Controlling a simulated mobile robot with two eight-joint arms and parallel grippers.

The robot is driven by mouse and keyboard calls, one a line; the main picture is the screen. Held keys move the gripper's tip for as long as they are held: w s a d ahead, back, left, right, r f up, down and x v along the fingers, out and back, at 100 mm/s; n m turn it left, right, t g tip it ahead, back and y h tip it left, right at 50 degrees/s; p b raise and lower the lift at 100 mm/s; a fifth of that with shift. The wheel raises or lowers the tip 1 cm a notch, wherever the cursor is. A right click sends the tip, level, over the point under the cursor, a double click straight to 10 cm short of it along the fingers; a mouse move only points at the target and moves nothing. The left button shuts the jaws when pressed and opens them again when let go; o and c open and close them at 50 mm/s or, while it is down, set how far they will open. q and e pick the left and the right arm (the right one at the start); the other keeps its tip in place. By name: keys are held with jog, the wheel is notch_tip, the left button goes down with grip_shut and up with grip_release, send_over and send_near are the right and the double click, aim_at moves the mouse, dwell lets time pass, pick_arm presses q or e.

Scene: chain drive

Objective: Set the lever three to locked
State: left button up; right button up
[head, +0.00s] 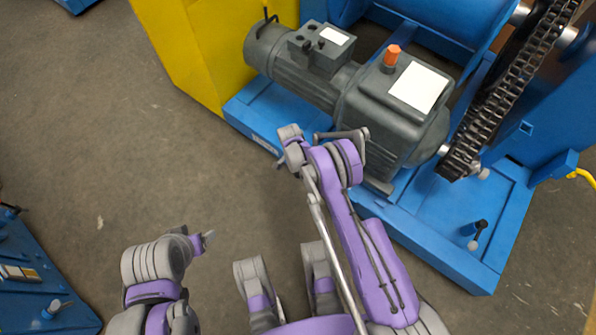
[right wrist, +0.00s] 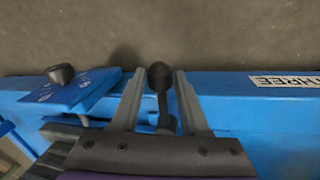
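Lever three, a dark stick with a round black knob (right wrist: 159,76), stands at the edge of the blue base, left of a white plate reading THREE (right wrist: 286,81) in the right wrist view. My right gripper (right wrist: 158,88) is open, with one finger on each side of the lever and a gap visible to both. In the head view my right gripper (head: 287,150) is beside the blue base, and the lever is hidden or too small to make out there. My left arm's end (head: 200,242) is low at the left, over the floor; its finger opening is unclear.
A grey motor with gearbox (head: 395,105) sits on the blue base (head: 450,245), with a chain (head: 510,85) at its right. A second black knob (right wrist: 61,73) stands on a marked blue plate (right wrist: 85,92). Grey floor (head: 110,130) is open at the left.

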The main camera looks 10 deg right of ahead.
grip_shut()
dwell(1.0)
